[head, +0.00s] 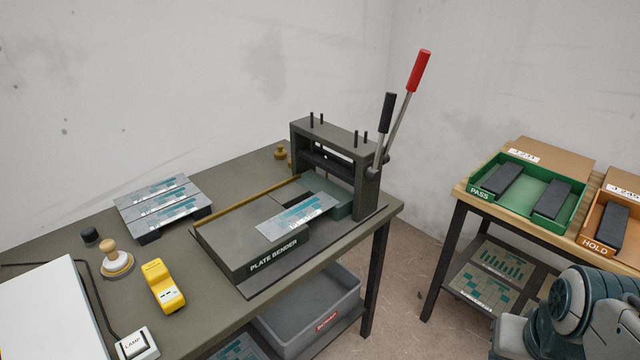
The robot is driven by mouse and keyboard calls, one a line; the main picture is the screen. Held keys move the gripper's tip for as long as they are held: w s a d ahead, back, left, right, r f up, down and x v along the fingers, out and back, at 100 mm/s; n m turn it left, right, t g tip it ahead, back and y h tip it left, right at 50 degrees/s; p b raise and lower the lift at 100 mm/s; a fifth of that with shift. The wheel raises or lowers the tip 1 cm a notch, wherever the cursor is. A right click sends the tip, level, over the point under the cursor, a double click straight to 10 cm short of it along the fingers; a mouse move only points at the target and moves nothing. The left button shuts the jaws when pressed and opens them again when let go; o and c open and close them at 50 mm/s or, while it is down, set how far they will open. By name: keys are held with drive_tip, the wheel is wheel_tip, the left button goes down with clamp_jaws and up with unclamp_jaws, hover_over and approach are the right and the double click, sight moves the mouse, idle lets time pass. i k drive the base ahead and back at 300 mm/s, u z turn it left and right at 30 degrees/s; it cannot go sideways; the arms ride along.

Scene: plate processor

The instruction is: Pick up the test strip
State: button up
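A flat silver strip with teal print (297,216) lies on the bed of the plate bender (225,250), in front of its upright press frame. Several similar printed strips (160,204) lie side by side on a dark rack at the left of the table. No label shows which of these is the test strip. Part of my arm shows at the lower right, but my gripper's fingers are not in view.
Red and black levers (420,70) rise from the bender's right side. A yellow device (163,286), a wooden-handled stamp (116,260) and a LAMP switch (138,345) sit at front left. Green PASS (482,191) and orange HOLD (598,243) trays stand on the right table. A grey bin (315,305) sits below.

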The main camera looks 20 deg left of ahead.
sight(273, 229)
drive_tip(key=u, duration=0.75)
drive_tip(key=i, duration=1.1)
drive_tip(key=u, duration=0.8)
